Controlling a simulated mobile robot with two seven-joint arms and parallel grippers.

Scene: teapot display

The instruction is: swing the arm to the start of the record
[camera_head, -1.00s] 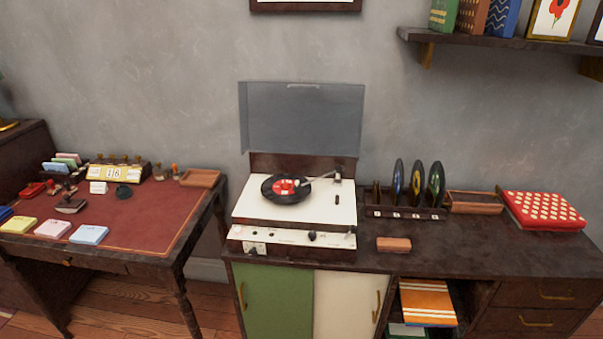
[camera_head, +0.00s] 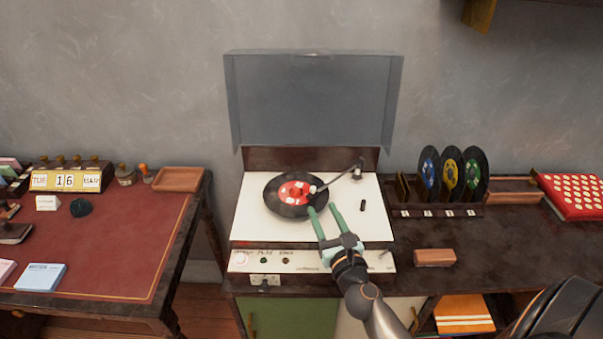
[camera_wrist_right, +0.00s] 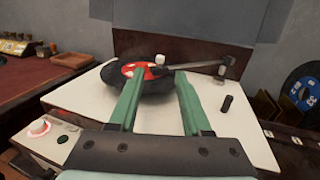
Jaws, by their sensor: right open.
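The record player (camera_head: 245,225) has a white deck with its clear lid (camera_head: 312,100) raised. A black record (camera_head: 280,206) with a red label (camera_head: 296,191) lies on the platter. The tonearm (camera_head: 338,177) runs from its pivot at the back right, and its head end is over the red label. It also shows in the right wrist view (camera_wrist_right: 200,65). My right gripper (camera_head: 322,207) is open, its green fingers over the deck at the record's front right edge. In the right wrist view the fingertips (camera_wrist_right: 158,72) lie on either side of the tonearm's head end; contact cannot be told. My left gripper is not in view.
A small dark lever (camera_head: 363,206) stands on the deck to the right of my gripper. A brown block (camera_head: 434,257) lies on the cabinet top. A rack of records (camera_head: 440,211) stands to the right. A red-topped desk (camera_head: 120,245) stands to the left.

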